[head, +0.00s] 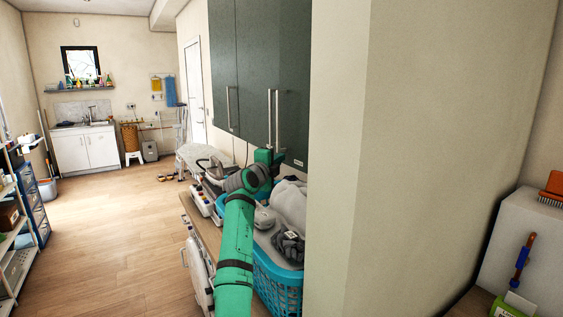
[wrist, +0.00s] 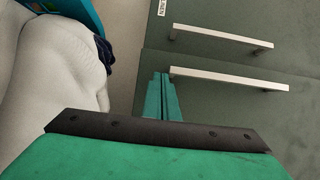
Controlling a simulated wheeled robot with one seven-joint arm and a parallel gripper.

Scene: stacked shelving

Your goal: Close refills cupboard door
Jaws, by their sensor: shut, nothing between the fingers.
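The cupboard (head: 255,60) has tall dark green doors with vertical metal bar handles. A small pale label sits low on the rightmost door (head: 298,130); its text is too small to read. My gripper (head: 272,155) is shut and empty near the lower edge of the doors, below the two close handles. In the wrist view, its fingertips (wrist: 161,78) lie beside the end of the nearer handle (wrist: 230,78); I cannot tell whether they touch it. The other handle (wrist: 220,37) and the label (wrist: 161,8) are on the adjoining door. I cannot tell how far any door stands open.
Below the cupboard, a blue basket (head: 278,285) holds pale and dark cloth, also close by in the wrist view (wrist: 50,70). A beige wall (head: 430,130) stands just right of the cupboard. The wooden floor (head: 110,230) at left is open.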

